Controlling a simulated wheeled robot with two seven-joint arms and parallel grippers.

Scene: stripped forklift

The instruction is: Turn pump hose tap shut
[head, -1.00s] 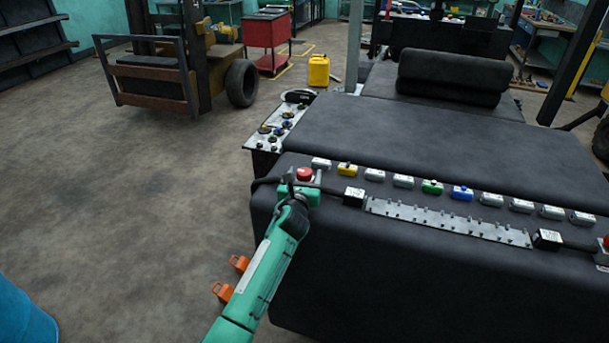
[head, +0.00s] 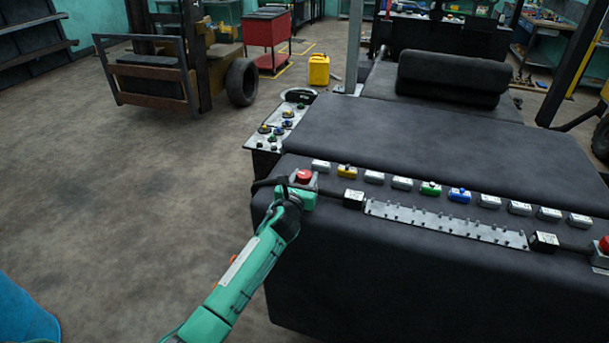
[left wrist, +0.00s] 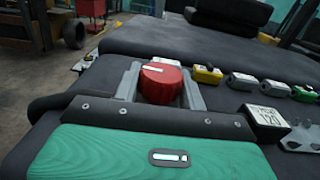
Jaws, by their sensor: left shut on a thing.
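A red round tap knob (head: 304,175) sits at the left end of the hose line on the dark machine's near top edge. In the left wrist view the red tap knob (left wrist: 160,82) stands between the two grey fingers. My left gripper (head: 300,182) is shut on it, with its green hand just in front. A pale pointer line shows on the knob's upper left side in the wrist view. The tap's body and lower part are hidden by the fingers and hand. My right gripper is in neither view.
A labelled black block (head: 354,198) is right of the tap. A row of small coloured boxes, such as a yellow one (head: 347,171), runs along the edge. Another red knob (head: 604,245) is at far right. Floor at left is mostly open; a blue rounded thing (head: 22,312) stands there.

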